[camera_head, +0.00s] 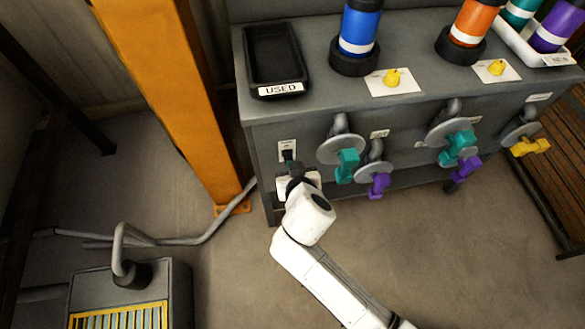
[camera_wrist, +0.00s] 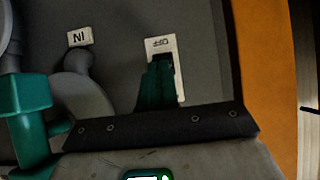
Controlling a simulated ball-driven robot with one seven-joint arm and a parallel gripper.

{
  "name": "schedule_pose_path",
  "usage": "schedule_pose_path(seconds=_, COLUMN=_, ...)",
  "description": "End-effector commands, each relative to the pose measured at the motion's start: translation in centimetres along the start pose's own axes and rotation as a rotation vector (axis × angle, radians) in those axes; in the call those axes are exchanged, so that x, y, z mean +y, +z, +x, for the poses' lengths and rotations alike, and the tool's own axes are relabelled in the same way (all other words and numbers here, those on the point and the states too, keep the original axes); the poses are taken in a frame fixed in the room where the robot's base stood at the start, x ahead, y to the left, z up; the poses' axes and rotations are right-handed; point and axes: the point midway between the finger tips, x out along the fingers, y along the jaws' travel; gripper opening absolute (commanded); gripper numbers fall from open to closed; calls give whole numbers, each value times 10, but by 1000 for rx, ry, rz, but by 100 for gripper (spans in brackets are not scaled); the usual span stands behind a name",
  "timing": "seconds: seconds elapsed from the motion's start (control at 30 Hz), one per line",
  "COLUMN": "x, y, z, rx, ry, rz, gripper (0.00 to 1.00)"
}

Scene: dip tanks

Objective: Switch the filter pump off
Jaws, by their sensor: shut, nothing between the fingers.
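The switch plate (camera_head: 287,145) is a small white plate on the front of the grey bench, left of the valves. In the wrist view, the plate (camera_wrist: 174,48) appears upside down with OFF lettered on it, and a dark switch part (camera_wrist: 163,60) shows beside the lettering. My gripper (camera_head: 290,165) is at the plate, just below its label. In the wrist view, my gripper's dark green fingers (camera_wrist: 157,72) are shut and empty, with tips at or very close to the switch part. They hide much of it, so I cannot tell its position or whether they touch.
Teal valve handles (camera_head: 347,165) and a purple one (camera_head: 379,186) stick out right of my gripper. An orange post (camera_head: 180,90) stands left. A black tray marked USED (camera_head: 275,55) sits above. A grey box with a yellow grille (camera_head: 125,310) stands lower left.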

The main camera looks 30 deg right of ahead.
Motion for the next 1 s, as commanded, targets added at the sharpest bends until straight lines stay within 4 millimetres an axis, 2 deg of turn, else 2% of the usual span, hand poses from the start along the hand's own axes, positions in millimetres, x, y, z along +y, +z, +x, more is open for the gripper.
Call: schedule_pose_path(seconds=1.0, x=1, y=8, z=4, rx=110, ry=2, rz=3, gripper=0)
